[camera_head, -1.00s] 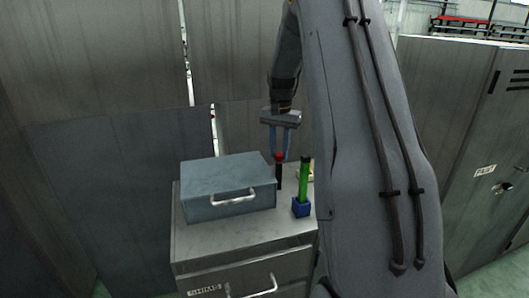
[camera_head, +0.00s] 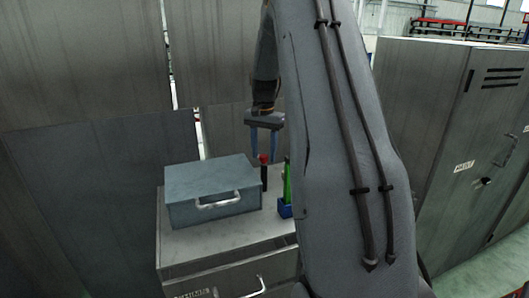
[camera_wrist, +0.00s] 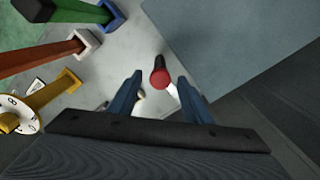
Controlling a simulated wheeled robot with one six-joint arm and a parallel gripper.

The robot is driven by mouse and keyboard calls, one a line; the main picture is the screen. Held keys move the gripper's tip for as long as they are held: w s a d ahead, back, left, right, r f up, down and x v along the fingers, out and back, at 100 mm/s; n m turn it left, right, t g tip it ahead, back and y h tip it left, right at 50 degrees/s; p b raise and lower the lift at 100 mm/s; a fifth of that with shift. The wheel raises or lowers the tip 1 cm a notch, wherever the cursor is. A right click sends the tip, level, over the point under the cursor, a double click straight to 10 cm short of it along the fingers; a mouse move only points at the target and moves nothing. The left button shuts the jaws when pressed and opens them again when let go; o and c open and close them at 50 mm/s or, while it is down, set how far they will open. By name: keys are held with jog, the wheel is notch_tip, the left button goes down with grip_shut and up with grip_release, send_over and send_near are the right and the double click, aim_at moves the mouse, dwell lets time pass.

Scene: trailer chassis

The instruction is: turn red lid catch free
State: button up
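The red lid catch (camera_head: 263,159) is a red cap on a dark upright stem beside the right side of a blue-grey box (camera_head: 183,185). In the wrist view the red cap (camera_wrist: 160,78) shows between my two blue fingertips, with the dark stem behind it. My gripper (camera_head: 264,156) points down over the catch, open, with a finger on each side. In the wrist view a gap shows between each finger of my gripper (camera_wrist: 160,84) and the cap. How far the fingertips are above or below the cap is hard to tell.
The box stands on a grey drawer cabinet (camera_head: 230,243). A green post in a blue base (camera_head: 285,210) stands close by, partly hidden by my arm. The wrist view shows a red post in a white base (camera_wrist: 85,42) and a yellow piece with a dial (camera_wrist: 45,102).

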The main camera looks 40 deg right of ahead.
aim_at(264, 156)
jog(key=shift+r+b, duration=1.25)
jog(key=shift+r, duration=2.65)
jog(key=shift+a, duration=0.1)
jog(key=s+a+f+n, duration=0.4)
jog(key=s+a, duration=0.3)
jog(key=a, duration=0.2)
jog(key=s+a+f+n+t, duration=0.1)
jog(key=s+a+f+n, duration=0.3)
jog(key=s+a, duration=0.4)
jog(key=s+a+f+n, duration=0.4)
jog(key=s+a, duration=0.4)
jog(key=a, duration=0.3)
jog(key=shift+s+a+f, duration=0.2)
jog(key=shift+f, duration=0.5)
jog(key=shift+c, duration=0.4)
